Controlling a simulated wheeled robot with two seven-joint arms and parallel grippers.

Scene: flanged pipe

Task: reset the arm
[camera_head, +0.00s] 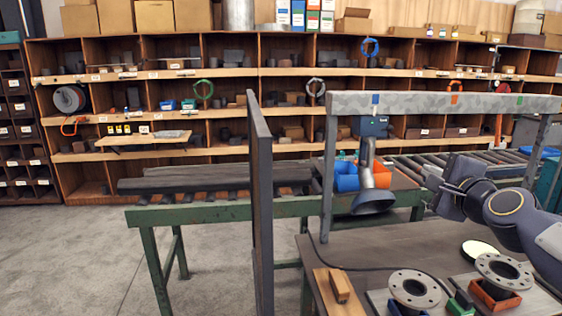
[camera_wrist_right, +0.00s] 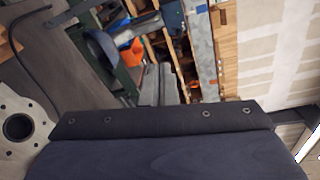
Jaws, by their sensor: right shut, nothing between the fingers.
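My right gripper (camera_head: 436,188) is raised over the right part of the workbench (camera_head: 375,245), below the grey beam (camera_head: 440,103). It is shut and empty, and apart from the parts on the bench. In the right wrist view the dark gripper body (camera_wrist_right: 160,122) fills the bottom. A flanged pipe (camera_head: 414,290) stands at the bench's front, and a second flanged pipe (camera_head: 504,272) stands right of it in a red-orange holder (camera_head: 495,298). One flange (camera_wrist_right: 17,126) shows at the left edge of the wrist view. My left gripper is not in view.
A lamp-like grey cone (camera_head: 374,200) hangs from the beam, left of my gripper. A dark upright panel (camera_head: 261,200) borders the bench's left. A wooden block (camera_head: 340,287) and green block (camera_head: 460,304) lie in front. A roller conveyor (camera_head: 220,180) and shelves (camera_head: 235,95) stand behind.

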